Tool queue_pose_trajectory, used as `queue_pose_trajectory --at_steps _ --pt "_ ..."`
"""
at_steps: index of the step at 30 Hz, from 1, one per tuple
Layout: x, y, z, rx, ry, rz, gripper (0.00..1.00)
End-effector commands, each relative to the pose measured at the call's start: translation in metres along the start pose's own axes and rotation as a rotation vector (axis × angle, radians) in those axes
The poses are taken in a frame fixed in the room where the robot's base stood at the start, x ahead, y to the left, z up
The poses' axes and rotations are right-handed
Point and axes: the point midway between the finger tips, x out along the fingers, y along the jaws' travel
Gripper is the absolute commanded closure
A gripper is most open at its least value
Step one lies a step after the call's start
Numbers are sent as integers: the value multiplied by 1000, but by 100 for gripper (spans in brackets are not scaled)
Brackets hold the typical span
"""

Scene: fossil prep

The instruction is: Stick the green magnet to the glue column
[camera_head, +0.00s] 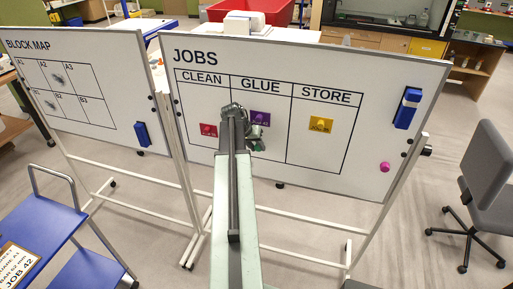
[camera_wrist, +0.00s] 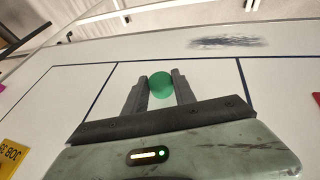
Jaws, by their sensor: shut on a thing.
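The whiteboard (camera_head: 395,75) headed JOBS has three columns, CLEAN, GLUE and STORE. The glue column (camera_head: 280,150) is the middle one, with a purple card (camera_head: 261,117) in it. In the wrist view my gripper (camera_wrist: 160,78) is shut on the round green magnet (camera_wrist: 160,88), held between the fingertips. Bare white board with column lines lies behind it. In the head view my gripper (camera_head: 257,140) is in front of the glue column, just below the purple card, and my arm covers part of the column. I cannot tell whether the magnet touches the board.
A red card (camera_head: 208,130) is in CLEAN and a yellow card (camera_head: 320,124) in STORE. A blue eraser (camera_head: 407,108) and a pink magnet (camera_head: 385,167) are at the board's right. The BLOCK MAP board (camera_head: 110,100) stands left, a grey chair (camera_head: 485,170) right.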

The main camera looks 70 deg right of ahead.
Motion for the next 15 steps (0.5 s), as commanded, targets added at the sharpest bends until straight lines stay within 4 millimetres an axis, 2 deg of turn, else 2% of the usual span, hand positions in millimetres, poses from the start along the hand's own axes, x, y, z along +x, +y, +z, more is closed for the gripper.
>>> queue_pose_trajectory --at_steps 7,8,9,10,15 --pt "0 0 0 0 0 0 88" --pt "0 0 0 0 0 0 60" --pt "0 0 0 0 0 0 49" --pt "0 0 0 0 0 0 43" --pt "0 0 0 0 0 0 43"
